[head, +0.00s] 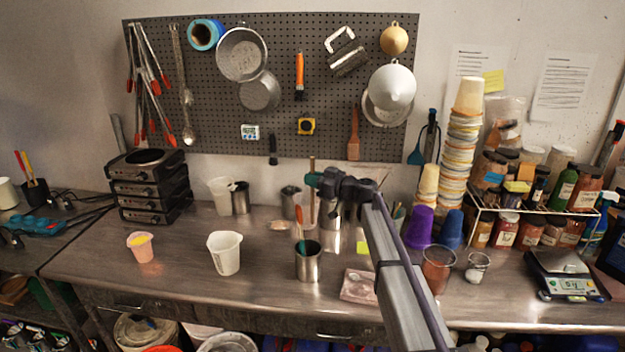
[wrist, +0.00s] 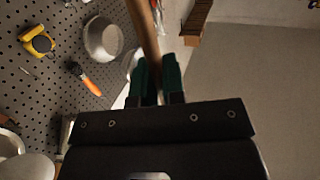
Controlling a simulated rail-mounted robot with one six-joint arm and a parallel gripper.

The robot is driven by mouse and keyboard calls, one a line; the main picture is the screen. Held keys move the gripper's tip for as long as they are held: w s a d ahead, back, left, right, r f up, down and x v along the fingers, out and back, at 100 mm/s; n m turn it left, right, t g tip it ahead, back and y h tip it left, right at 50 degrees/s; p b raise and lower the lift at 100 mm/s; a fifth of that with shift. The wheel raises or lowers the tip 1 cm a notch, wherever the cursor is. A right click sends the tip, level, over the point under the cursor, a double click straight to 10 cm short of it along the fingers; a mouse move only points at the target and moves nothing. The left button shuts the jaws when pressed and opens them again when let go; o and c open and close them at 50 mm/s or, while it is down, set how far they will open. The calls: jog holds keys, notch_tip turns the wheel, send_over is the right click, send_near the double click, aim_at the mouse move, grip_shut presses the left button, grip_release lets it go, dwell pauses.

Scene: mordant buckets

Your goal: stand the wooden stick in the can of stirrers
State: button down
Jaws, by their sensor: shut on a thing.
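My gripper (head: 314,181) is shut on the wooden stick (head: 312,164) and holds it roughly upright above the workbench. In the wrist view the stick (wrist: 146,32) runs up from between the green fingertips (wrist: 157,78). A steel can (head: 308,266) stands upright on the bench, below my gripper, with an orange-and-teal stirrer (head: 300,230) leaning in it. It looks like the can of stirrers. The stick's lower end is hard to make out against the containers behind it. I cannot tell how far above the can's rim it is.
A white beaker (head: 225,253) and a pink cup (head: 141,247) stand left of the can. More steel cans (head: 291,201) stand behind it. A pinkish tray (head: 359,287) lies to its right, near my arm. The bench front between beaker and can is clear.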

notch_tip(320, 180, down, 18)
jog(key=b, duration=1.7)
jog(key=c, duration=1.1)
grip_release()
jog(key=shift+d, duration=0.1)
jog(key=v, duration=1)
jog(key=shift+s+d, duration=0.15)
jog(key=shift+d, duration=0.2)
